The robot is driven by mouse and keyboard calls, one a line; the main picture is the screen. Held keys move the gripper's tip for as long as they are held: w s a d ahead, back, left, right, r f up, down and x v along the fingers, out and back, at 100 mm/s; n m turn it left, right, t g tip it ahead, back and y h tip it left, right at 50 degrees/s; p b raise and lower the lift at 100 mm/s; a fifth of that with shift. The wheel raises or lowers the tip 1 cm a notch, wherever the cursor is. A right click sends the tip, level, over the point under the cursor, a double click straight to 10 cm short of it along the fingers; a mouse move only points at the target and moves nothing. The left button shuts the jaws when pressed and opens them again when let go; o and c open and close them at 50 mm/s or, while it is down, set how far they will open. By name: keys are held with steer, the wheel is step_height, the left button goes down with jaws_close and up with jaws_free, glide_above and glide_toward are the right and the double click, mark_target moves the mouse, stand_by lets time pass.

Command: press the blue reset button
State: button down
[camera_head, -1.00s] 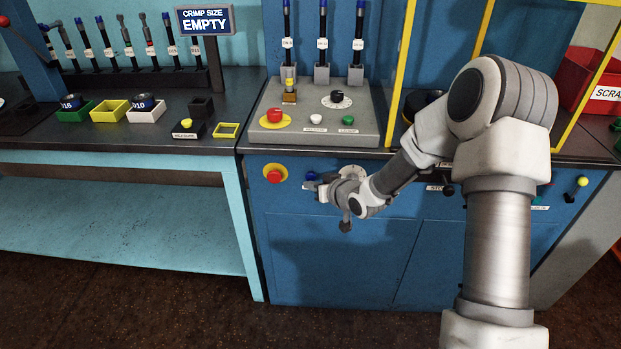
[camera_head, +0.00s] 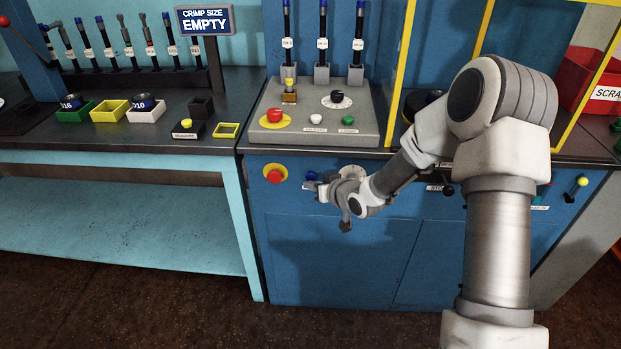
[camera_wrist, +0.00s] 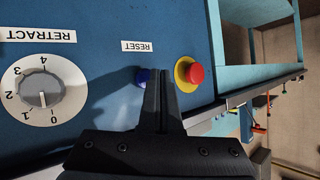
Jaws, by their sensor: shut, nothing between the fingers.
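The blue reset button (camera_head: 311,176) is on the blue front panel of the cabinet, just right of the red emergency-type button. In the wrist view the blue button (camera_wrist: 143,76) shows below the RESET label (camera_wrist: 138,46), partly hidden by my fingers. My gripper (camera_head: 308,186) is shut and empty, its tips at the panel close to the blue button. In the wrist view my gripper (camera_wrist: 160,75) has its fingertips just right of the button and overlapping its edge. I cannot tell whether they touch it.
A red button on a yellow ring (camera_head: 275,173) is close to the left of my fingertips; it also shows in the wrist view (camera_wrist: 195,73). A RETRACT dial (camera_wrist: 42,92) is on the same panel. The grey control box (camera_head: 312,125) stands on the bench above.

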steer(key=shift+w, duration=0.15)
steer(key=shift+w, duration=0.25)
steer(key=shift+w, duration=0.45)
stand_by(0.6)
steer(key=shift+s, duration=0.85)
steer(key=shift+s, duration=0.1)
steer(key=s+b, duration=0.1)
steer(key=s, duration=0.3)
steer(key=shift+s, duration=0.4)
stand_by(0.5)
